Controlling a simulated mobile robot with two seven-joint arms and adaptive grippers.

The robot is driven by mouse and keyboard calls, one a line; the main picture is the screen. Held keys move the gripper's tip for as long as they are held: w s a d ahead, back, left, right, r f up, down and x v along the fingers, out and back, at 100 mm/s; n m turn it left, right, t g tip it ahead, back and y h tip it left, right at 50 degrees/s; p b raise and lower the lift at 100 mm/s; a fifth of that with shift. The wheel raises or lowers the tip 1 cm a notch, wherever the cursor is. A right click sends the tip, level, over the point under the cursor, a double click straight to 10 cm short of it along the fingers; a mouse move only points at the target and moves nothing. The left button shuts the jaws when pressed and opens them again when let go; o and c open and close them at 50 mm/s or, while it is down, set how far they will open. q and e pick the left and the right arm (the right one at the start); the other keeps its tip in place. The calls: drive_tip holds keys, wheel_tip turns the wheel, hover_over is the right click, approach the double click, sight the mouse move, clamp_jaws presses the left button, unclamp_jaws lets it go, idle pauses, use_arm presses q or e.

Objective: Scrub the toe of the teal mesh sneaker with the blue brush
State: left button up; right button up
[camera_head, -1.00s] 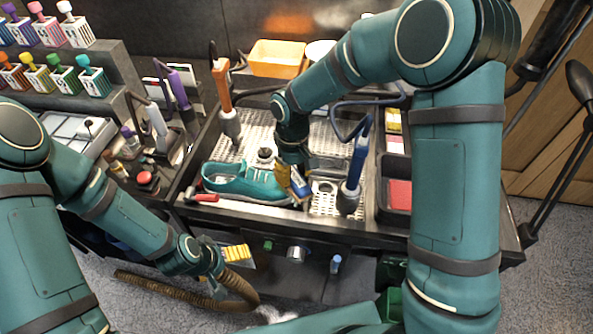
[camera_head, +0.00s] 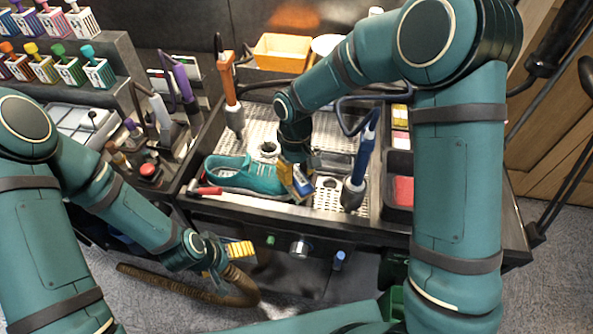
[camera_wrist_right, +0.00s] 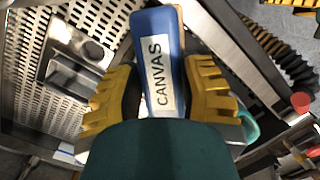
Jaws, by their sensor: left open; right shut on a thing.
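The teal mesh sneaker (camera_head: 240,176) lies on its side-long axis on the perforated tray, its toe end at the right. My right gripper (camera_head: 296,180) is shut on the blue brush (camera_wrist_right: 158,60), whose back carries a "CANVAS" label in the right wrist view. The brush also shows in the head view (camera_head: 303,183), right beside the toe. Its bristles are hidden, so I cannot tell whether they touch the toe. A teal patch of the sneaker (camera_wrist_right: 249,125) shows beside the right fingers in the wrist view. My left gripper (camera_head: 230,255) is open and empty in front of the bench.
A red-handled tool (camera_head: 206,190) lies at the sneaker's left front. A blue-handled tool (camera_head: 362,155) stands right of the brush, an orange-handled tool (camera_head: 229,78) behind the sneaker. An orange bin (camera_head: 281,52) is at the back. A brown hose (camera_head: 165,283) hangs below the bench.

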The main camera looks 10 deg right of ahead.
drive_tip(key=shift+a+f+b, duration=0.1)
drive_tip(key=shift+f+b, duration=0.2)
drive_tip(key=shift+f, duration=0.2)
drive_tip(key=shift+w, duration=0.1)
drive_tip(key=shift+w+d+r+p, duration=0.1)
drive_tip(key=shift+w+d+p, duration=0.2)
drive_tip(key=shift+w, duration=0.65)
drive_tip(key=shift+w+d+r+p, duration=0.15)
drive_tip(key=shift+w+d, duration=0.2)
drive_tip(key=shift+w, duration=0.55)
drive_tip(key=w, duration=0.2)
drive_tip(key=w+d+f, duration=0.1)
drive_tip(key=shift+w, duration=0.15)
drive_tip(key=shift+s+a+f+b, duration=0.15)
drive_tip(key=shift+s+a, duration=0.25)
drive_tip(key=shift+s, duration=0.75)
drive_tip(key=shift+s+a+r+b, duration=0.15)
drive_tip(key=shift+s+a, duration=0.25)
drive_tip(key=shift+s, duration=0.8)
drive_tip(key=shift+s+a+f+b, duration=0.15)
drive_tip(key=shift+s+a, duration=0.25)
drive_tip(key=shift+s, duration=0.75)
drive_tip(key=shift+c, duration=0.4)
drive_tip(key=shift+s, duration=0.1)
